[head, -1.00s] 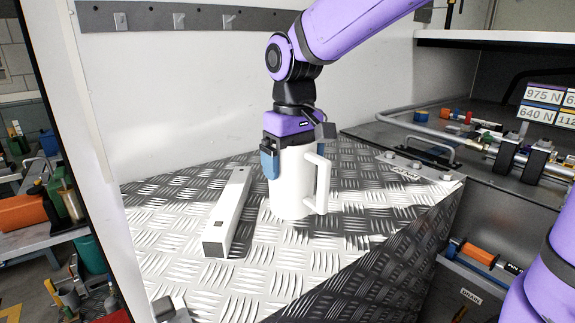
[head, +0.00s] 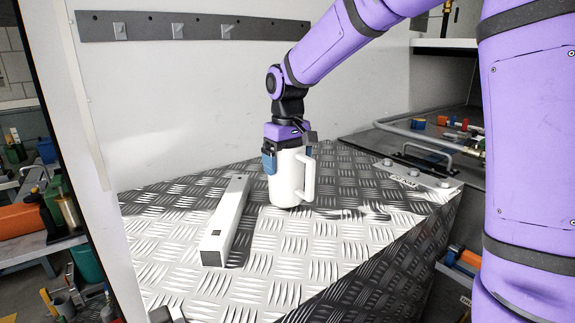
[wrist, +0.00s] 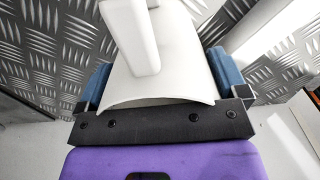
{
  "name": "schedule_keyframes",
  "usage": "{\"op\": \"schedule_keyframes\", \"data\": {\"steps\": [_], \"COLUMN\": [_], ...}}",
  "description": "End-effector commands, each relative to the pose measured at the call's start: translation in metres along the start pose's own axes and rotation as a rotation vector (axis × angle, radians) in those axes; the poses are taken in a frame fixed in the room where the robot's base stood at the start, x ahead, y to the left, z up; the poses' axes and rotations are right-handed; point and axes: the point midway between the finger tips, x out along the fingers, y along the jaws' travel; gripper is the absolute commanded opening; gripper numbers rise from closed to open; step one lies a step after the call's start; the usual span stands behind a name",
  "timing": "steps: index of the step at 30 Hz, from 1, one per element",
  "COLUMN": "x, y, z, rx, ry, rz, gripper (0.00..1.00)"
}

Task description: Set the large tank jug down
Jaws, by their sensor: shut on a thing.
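The large tank jug (head: 286,182) is white with a handle on its right side. It is upright over the chequered metal floor plate (head: 270,262), with its base at or just above the plate; contact is hard to tell. My gripper (head: 285,160) points down over the jug from above, with a blue finger against its side. In the wrist view, the jug (wrist: 165,75) sits between the two blue fingers of my gripper (wrist: 155,80), which are shut on it. The jug's rim is close to the gripper's black front plate.
A long pale square bar (head: 226,220) lies on the plate just left of the jug. A hook rail (head: 190,26) runs along the back wall. A metal bracket with knobs (head: 415,178) lies at the right. The plate in front of the jug is clear.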

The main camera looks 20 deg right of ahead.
Motion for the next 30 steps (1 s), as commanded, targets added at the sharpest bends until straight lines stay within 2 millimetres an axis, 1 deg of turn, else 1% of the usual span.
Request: {"op": "schedule_keyframes", "data": {"steps": [1,3,14,15,16,24,26,29,30], "x": [0.006,0.010,0.013,0.013,0.013,0.010,0.005,-0.007,-0.015], "y": [0.000,0.000,0.000,0.000,0.000,0.000,0.000,0.000,0.000], "z": [0.000,0.000,0.000,0.000,0.000,0.000,-0.001,-0.001,-0.001], "rx": [0.000,0.000,0.000,0.000,0.000,0.001,0.001,0.001,0.001], "ry": [0.000,0.001,0.001,0.001,0.001,0.003,0.004,0.004,0.006], "rz": [0.000,0.000,0.001,0.001,0.001,0.001,0.001,0.001,0.002], "gripper": [0.61,0.61,0.61,0.99,1.00,1.00,1.00,1.00,1.00]}}
